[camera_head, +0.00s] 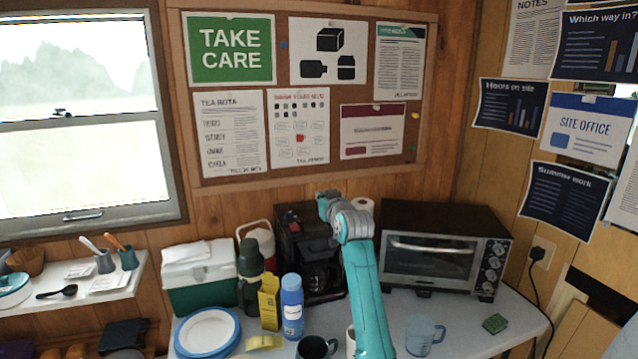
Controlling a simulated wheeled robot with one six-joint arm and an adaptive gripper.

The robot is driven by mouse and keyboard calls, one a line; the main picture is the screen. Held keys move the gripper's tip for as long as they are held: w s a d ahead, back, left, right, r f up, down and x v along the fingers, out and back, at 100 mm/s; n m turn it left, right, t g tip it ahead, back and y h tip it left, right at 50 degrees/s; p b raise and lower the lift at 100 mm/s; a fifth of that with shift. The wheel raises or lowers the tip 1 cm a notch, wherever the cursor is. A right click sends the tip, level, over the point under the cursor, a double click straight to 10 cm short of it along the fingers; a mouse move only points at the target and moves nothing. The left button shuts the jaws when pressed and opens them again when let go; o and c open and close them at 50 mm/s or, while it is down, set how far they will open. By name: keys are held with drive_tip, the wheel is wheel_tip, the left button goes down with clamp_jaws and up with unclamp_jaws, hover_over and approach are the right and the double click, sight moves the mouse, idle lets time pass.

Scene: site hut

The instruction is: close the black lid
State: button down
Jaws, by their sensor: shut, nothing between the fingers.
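A black coffee machine (291,235) stands against the back wall, with its glass jug (321,276) low at the front. A black lid is hard to pick out on its dark top, and I cannot tell whether it is open or shut. My arm rises from the bottom edge, and its wrist is in front of the machine's upper right side, covering part of it. My gripper's fingers cannot be made out; they are hidden behind the wrist or lost against the dark machine.
A toaster oven (432,257) stands close on the right. A green and white cool box (200,277), a dark flask (250,272) and a blue bottle (292,308) stand left. A dark mug (316,347) and a clear blue mug (421,335) are near the front.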

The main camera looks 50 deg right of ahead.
wheel_tip(320, 180, down, 7)
drive_tip(key=s+a, duration=0.1)
drive_tip(key=s, duration=0.1)
drive_tip(key=shift+f+h, duration=0.2)
drive_tip(key=shift+h, duration=0.1)
drive_tip(key=shift+a, duration=0.1)
drive_tip(key=shift+f, duration=0.1)
idle(0.3)
